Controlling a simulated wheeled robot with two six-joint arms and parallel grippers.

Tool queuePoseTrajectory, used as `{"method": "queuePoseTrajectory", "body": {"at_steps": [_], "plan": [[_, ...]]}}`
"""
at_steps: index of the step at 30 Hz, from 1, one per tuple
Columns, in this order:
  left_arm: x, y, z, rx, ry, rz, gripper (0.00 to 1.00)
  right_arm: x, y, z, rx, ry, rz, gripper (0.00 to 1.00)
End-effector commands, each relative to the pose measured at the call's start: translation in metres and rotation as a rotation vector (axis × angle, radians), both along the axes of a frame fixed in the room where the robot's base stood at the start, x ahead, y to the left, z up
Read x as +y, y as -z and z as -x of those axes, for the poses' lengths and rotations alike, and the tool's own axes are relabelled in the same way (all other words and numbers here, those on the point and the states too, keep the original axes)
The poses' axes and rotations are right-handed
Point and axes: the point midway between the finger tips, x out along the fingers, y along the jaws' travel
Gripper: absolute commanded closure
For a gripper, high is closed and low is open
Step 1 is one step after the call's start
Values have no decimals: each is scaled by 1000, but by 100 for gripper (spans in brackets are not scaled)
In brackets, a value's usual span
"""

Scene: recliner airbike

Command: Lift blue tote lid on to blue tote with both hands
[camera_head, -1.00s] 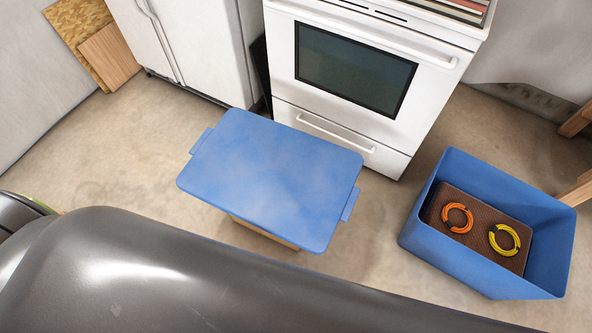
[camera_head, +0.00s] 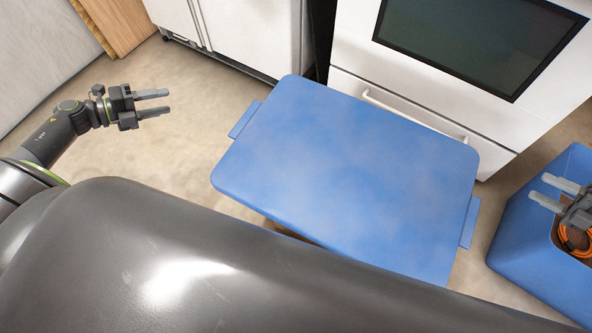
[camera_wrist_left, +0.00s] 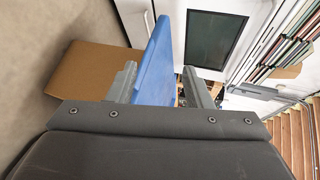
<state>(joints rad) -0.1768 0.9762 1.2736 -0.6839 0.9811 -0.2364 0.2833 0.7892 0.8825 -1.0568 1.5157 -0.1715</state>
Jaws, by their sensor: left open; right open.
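The blue tote lid (camera_head: 350,170) lies flat on a support mostly hidden under it, with a tab at each short end. The blue tote (camera_head: 540,235) stands on the floor to its right, open at the top and cut off by the picture edge. My left gripper (camera_head: 153,103) is open and empty, left of the lid and apart from it. In the left wrist view the lid (camera_wrist_left: 157,58) shows edge-on between the open fingers (camera_wrist_left: 160,88), beyond them. My right gripper (camera_head: 552,192) is open over the tote, right of the lid.
The white stove (camera_head: 420,100) and white fridge (camera_head: 245,32) stand behind the lid. A brown box (camera_wrist_left: 90,75) shows under the lid in the left wrist view. An orange ring (camera_head: 570,242) is inside the tote. Floor (camera_head: 190,135) is clear left of the lid.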

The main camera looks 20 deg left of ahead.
Motion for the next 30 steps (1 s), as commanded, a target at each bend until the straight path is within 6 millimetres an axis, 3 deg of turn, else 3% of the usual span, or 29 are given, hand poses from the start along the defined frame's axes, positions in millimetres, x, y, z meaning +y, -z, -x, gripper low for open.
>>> {"method": "queuePoseTrajectory", "body": {"at_steps": [1,9,23,30], "plan": [[-5,11,2,-14,91,-54,54,-6,10,3,-14,-83,55,49],[-23,6,23,-28,423,-237,54,-34,-1,31,6,-375,249,49],[-25,2,27,-26,475,-264,54,-39,-7,37,20,-421,279,49],[-45,13,19,-29,475,-260,54,-18,6,37,20,-424,277,49]]}}
